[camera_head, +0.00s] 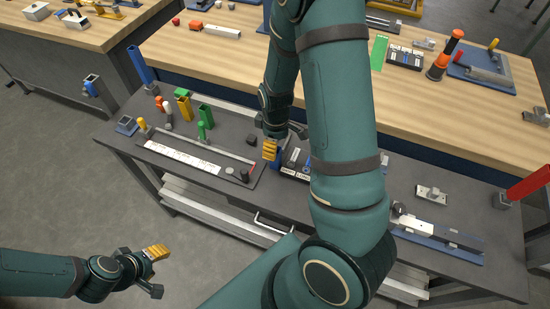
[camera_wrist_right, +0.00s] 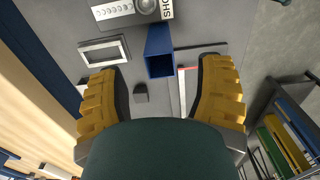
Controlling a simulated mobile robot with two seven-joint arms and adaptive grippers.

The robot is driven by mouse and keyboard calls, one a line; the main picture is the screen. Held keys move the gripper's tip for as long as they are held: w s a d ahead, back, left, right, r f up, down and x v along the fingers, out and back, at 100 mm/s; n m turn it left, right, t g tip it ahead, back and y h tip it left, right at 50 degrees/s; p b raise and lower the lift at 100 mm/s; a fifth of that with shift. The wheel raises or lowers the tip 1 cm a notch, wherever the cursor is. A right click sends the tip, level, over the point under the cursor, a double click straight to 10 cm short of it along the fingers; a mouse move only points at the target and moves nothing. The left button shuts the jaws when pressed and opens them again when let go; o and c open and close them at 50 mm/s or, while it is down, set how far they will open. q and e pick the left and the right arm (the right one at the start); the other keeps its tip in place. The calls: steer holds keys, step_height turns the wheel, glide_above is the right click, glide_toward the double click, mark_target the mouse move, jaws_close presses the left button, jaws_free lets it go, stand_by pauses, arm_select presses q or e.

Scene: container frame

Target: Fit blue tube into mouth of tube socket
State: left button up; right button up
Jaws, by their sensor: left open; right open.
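A hollow blue square tube (camera_wrist_right: 159,45) stands between the open yellow fingers of my right gripper (camera_wrist_right: 160,95) in the right wrist view, apart from both, its dark mouth toward me. In the head view it is a small blue patch (camera_head: 278,158) beside my right gripper (camera_head: 270,150), partly hidden by my arm. A longer blue tube (camera_head: 138,65) leans at the bench's back left, its foot at a small grey block (camera_head: 153,88). I cannot tell for sure which piece is the tube socket. My left gripper (camera_head: 155,262) is open and empty over the floor at lower left.
A red tube (camera_head: 530,185) rises from a grey block (camera_head: 503,200) at the bench's right. A dark tray with a white strip (camera_head: 185,158) lies on the left half. Yellow (camera_head: 183,105) and green (camera_head: 205,115) pieces stand behind it. A wooden table is beyond.

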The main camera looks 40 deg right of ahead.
steer(key=shift+f, duration=3.3)
jaws_close()
